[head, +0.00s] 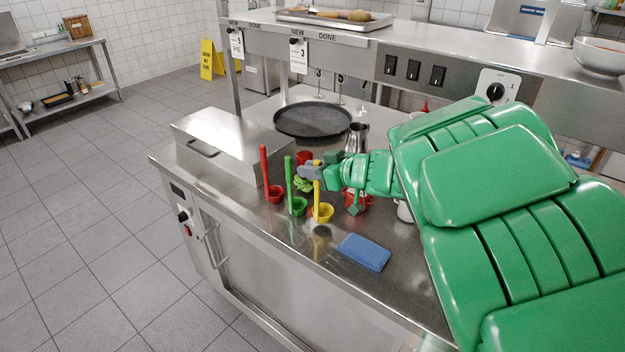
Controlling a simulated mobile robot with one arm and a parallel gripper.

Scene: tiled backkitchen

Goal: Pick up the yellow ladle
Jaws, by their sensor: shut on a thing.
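The yellow ladle (322,212) is upright, its bowl low and its handle rising into my gripper (312,171). My gripper is shut around the upper part of the handle. A dark patch shows on the steel counter just below the bowl, so the ladle looks to be a little above the counter, though the gap is hard to judge. The green ladle (297,206) stands upright just to its left. The red ladle (274,194) stands upright farther left.
A blue cloth or sponge (364,252) lies in front on the counter (290,243). A steel box with a handle (220,146) is at the left. A round black pan (313,119) and a metal jug (356,139) stand behind. Red items sit beside my wrist.

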